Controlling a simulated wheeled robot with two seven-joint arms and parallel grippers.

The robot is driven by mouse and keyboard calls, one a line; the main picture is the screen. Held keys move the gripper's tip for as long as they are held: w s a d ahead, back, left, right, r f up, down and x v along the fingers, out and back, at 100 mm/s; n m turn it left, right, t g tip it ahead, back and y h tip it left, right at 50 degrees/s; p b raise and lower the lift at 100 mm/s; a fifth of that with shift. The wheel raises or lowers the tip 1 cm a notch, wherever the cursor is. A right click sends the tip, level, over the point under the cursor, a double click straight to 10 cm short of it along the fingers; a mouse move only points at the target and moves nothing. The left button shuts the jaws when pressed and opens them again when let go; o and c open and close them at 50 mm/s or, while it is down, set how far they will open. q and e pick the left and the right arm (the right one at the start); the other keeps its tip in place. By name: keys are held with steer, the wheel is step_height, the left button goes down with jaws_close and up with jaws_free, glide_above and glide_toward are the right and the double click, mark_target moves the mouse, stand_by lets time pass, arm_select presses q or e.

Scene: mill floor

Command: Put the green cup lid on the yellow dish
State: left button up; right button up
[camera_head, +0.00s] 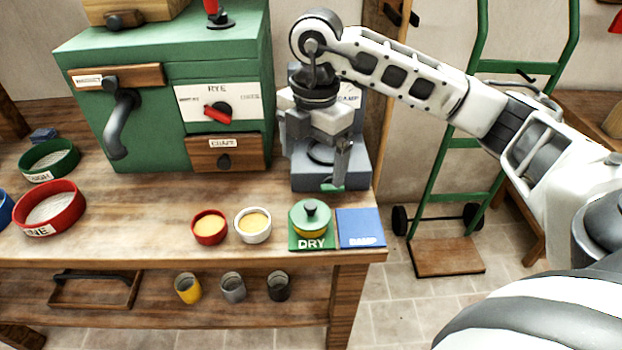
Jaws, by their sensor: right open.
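The green lid (300,217) with a dark knob sits on the yellow dish (311,235), whose side shows as a narrow band below the lid's front edge. The dish stands on the green DRY mat (312,245) near the front of the bench. My right gripper (318,164) is open and points down behind and above the lid, apart from it, in front of the grey-blue device. No object shows between its fingers. My left gripper is not in view.
A blue DAMP mat (360,228) lies bare beside the green mat. A red bowl (209,239) and a white bowl (253,238) with yellowish contents stand to the left. The green mill cabinet (160,85) and grey-blue device (357,170) stand behind.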

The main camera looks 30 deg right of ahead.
step_height(320, 180, up, 2)
steer(key=shift+r, duration=0.2)
stand_by(0.4)
